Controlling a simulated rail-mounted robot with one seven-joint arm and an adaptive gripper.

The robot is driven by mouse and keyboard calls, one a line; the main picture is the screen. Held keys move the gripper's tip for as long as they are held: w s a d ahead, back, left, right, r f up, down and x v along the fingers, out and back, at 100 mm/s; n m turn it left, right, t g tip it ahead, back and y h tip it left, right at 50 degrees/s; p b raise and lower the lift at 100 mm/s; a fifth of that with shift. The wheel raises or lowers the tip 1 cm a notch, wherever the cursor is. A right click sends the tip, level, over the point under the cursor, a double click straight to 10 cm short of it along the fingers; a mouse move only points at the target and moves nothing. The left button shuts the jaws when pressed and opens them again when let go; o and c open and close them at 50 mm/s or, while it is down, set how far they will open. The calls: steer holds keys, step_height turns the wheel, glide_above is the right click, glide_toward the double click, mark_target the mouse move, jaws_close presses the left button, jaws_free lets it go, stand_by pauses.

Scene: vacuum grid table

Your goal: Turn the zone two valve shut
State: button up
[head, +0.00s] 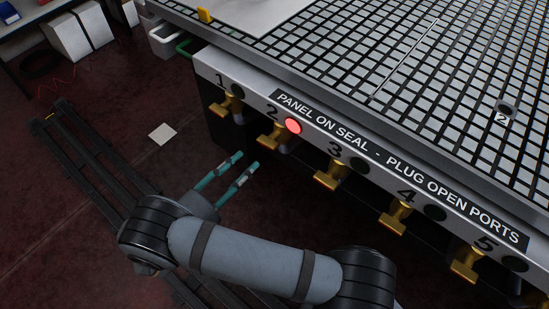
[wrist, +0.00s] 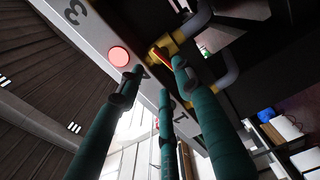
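The zone two valve (head: 273,136) is a yellow handle under the table's front edge, below the label 2 and beside a lit red lamp (head: 293,125). My gripper (head: 249,161) is below and left of this valve, its teal fingers pointing up toward it. The fingers are spread with nothing between them, and a gap shows between their tips and the valve. In the wrist view the yellow valve (wrist: 165,47) is beyond the fingertips, near the right finger, and the red lamp (wrist: 119,56) is left of it. The fingers partly hide the label 2 there.
Similar yellow valves stand at label 1 (head: 226,103) and label 3 (head: 332,175), with more to the right, beside dark lamps. The gridded table (head: 400,70) lies above them. A pale sheet (head: 235,12) lies at its back left.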

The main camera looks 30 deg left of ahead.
mark_target(266, 145)
steer(key=w, duration=0.3)
steer(key=w+d, duration=0.1)
steer(key=w, duration=0.6)
steer(key=shift+w+d, duration=0.15)
steer(key=shift+d, duration=0.05)
steer(key=shift+c, duration=0.7)
jaws_close()
steer(key=shift+f, duration=0.1)
